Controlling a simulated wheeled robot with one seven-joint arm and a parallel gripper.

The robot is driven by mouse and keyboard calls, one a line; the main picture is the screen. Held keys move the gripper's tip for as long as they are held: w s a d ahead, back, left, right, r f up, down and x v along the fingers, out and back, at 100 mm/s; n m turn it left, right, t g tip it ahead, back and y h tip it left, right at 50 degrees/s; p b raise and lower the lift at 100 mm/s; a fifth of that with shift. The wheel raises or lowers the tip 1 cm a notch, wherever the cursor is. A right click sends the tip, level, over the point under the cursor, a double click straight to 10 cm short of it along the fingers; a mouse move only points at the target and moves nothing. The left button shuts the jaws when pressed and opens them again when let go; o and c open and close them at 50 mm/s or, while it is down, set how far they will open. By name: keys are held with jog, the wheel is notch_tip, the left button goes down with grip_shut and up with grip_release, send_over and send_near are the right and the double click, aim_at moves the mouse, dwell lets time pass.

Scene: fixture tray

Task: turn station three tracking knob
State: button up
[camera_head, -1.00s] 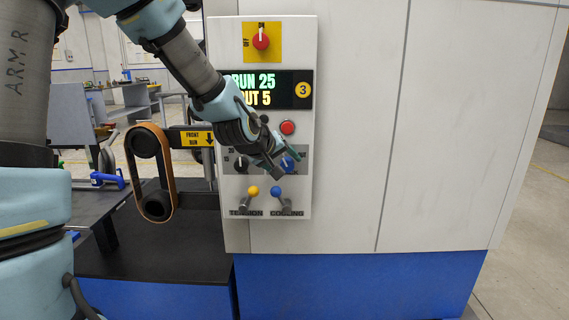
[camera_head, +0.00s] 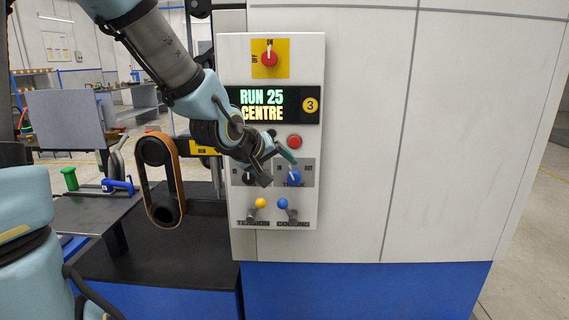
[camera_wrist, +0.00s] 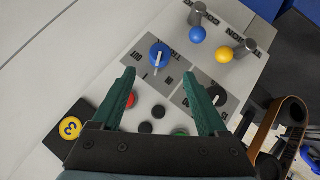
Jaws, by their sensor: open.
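The blue tracking knob (camera_head: 294,177) sits on a grey plate on the station three panel (camera_head: 230,215), its label partly covered. In the wrist view the blue knob (camera_wrist: 159,56) shows a white pointer line and lies just beyond the fingertips, between their lines. My gripper (camera_head: 277,166) is open, in front of the panel and up-left of the knob. In the wrist view its green fingers (camera_wrist: 158,75) stand apart with nothing between the tips. The display (camera_head: 265,105) reads RUN 25 and CENTRE, with a yellow 3 badge beside it.
A black knob (camera_wrist: 217,95) sits beside the blue one. Yellow (camera_head: 260,203) and blue (camera_head: 283,204) ball levers are below. A red button (camera_head: 294,142) and a red switch on yellow (camera_head: 269,59) are above. A belt loop (camera_head: 160,180) stands left of the panel.

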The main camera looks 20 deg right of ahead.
jog(key=shift+p+v, duration=0.8)
jog(key=shift+v, duration=0.4)
jog(key=shift+a, duration=0.1)
jog(key=w+a+f+y, duration=0.1)
jog(key=a+f+y, duration=0.45)
jog(key=a, duration=0.85)
jog(key=s+a+f+g+y, duration=0.1)
jog(key=s+a+g, duration=0.1)
jog(key=a, duration=0.5)
jog(key=s+a+f+g+y, duration=0.2)
jog(key=s+a, duration=0.3)
jog(key=a, duration=0.3)
jog(key=shift+s+n+g, duration=0.15)
jog(key=shift+n+g, duration=0.15)
jog(key=shift+g, duration=0.1)
dwell(0.8)
